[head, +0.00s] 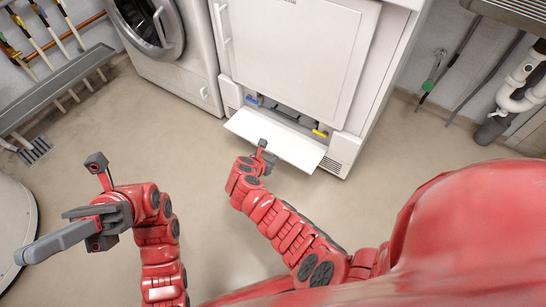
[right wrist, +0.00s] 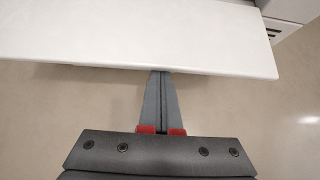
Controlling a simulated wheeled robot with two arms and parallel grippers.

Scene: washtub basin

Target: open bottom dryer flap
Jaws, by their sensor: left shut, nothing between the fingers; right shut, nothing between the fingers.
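The bottom dryer flap (head: 272,137) is a white panel folded down and out from the foot of the white dryer (head: 290,50). The opening behind it shows a blue part and a yellow part. The flap's outer edge also crosses the right wrist view (right wrist: 140,35). My right gripper (right wrist: 160,74) is shut and empty, with its fingertips at the flap's outer edge; I cannot tell whether they touch it. In the head view my right gripper (head: 267,158) is just in front of the flap. My left gripper (head: 24,256) is shut and empty, far left of the flap.
A washing machine (head: 165,50) with a round door stands left of the dryer. A grey trough (head: 55,90) and hanging tools are on the left wall. Pipes (head: 515,95) and a sink are at the right. The floor in front of the dryer is free.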

